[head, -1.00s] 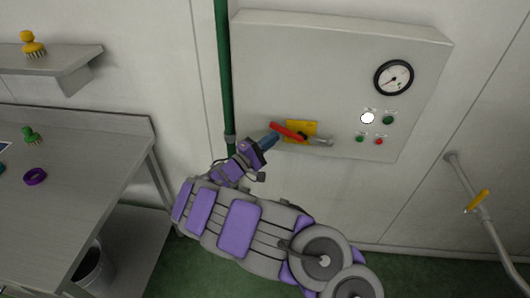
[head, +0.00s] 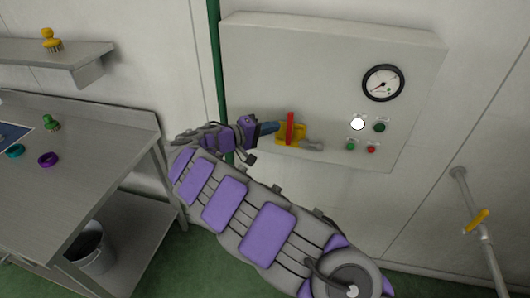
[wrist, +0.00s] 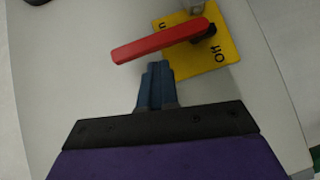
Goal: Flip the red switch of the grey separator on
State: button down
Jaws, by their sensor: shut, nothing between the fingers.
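The grey separator's panel (head: 300,60) is a wall-mounted grey box. Low on it is a yellow plate (head: 298,141) with a red switch handle (head: 290,128), which stands about upright in the head view. In the wrist view the red handle (wrist: 160,42) runs from its dark pivot at the upper right towards the left. The yellow plate (wrist: 225,60) there shows "Off" beside the pivot and part of another label, cut by the handle. My gripper (head: 274,127) is shut and empty, its blue fingertips (wrist: 157,68) right beside the handle; I cannot tell if they touch.
A gauge (head: 383,83), a white lamp (head: 357,124) and several small buttons sit right of the switch. A green pipe (head: 214,60) runs down the panel's left side. A steel table (head: 80,190) stands at left, a railing with a yellow handle (head: 477,221) at right.

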jog(key=shift+s+d+r, duration=0.2)
jog(key=shift+d+r, duration=0.2)
jog(key=shift+d, duration=0.3)
jog(key=shift+d, duration=0.2)
jog(key=shift+a, duration=0.15)
